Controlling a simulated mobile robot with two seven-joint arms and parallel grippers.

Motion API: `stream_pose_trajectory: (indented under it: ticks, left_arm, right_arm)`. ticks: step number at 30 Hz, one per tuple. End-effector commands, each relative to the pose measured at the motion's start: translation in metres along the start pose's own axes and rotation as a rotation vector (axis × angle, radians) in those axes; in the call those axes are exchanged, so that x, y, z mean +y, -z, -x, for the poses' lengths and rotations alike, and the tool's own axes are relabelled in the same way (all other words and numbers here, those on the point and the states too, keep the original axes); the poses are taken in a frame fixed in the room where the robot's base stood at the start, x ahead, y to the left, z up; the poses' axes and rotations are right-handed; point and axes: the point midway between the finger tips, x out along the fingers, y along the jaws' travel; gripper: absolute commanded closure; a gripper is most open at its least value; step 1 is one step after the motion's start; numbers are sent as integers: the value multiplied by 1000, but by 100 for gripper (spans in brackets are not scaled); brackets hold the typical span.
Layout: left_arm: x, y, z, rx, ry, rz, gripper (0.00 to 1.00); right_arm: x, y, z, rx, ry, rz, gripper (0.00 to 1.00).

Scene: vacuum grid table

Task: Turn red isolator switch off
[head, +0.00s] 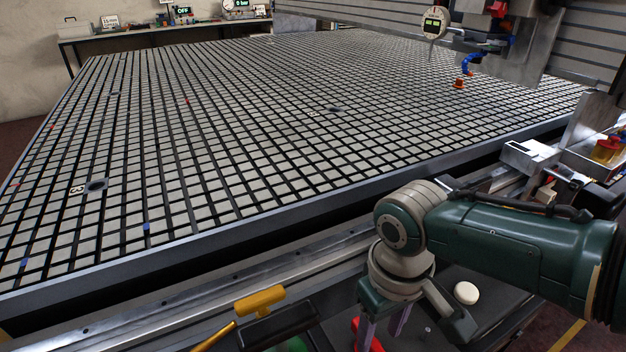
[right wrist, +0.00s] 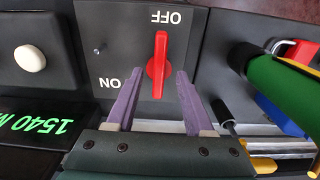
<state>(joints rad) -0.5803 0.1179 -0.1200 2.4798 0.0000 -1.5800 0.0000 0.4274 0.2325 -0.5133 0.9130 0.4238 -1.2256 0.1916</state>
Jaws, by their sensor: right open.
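The red isolator switch handle (right wrist: 158,62) is on a grey plate (right wrist: 196,20) in the right wrist view. The handle stands upright in the picture, its upper end toward the upside-down OFF label; the ON label is at lower left. My right gripper (right wrist: 159,74) is open, its purple fingers on either side of the handle's lower half with visible gaps. In the head view my right gripper (head: 384,328) points down at the bottom edge. A red part shows beside its fingers there; I cannot tell whether it is the handle. My left gripper is not in view.
A white knob (right wrist: 29,58) and a green-digit display (right wrist: 45,126) are left of the plate. A green cylinder (right wrist: 280,85) and a yellow rod are at right. In the head view, the grid table (head: 250,130) lies beyond the front rail, with a yellow handle (head: 260,301) at the front.

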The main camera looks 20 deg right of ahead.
Motion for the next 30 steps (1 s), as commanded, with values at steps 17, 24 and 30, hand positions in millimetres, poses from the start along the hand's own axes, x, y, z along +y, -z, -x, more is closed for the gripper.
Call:
stream_pose_trajectory:
  ticks: [17,24,30]
  left_arm:
    - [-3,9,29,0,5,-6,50]
    - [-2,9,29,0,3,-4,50]
    - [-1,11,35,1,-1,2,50]
  right_arm:
    - [0,0,56,-1,-1,-1,48]
    - [0,0,56,-1,-1,0,48]
    - [-16,-11,61,15,23,40,48]
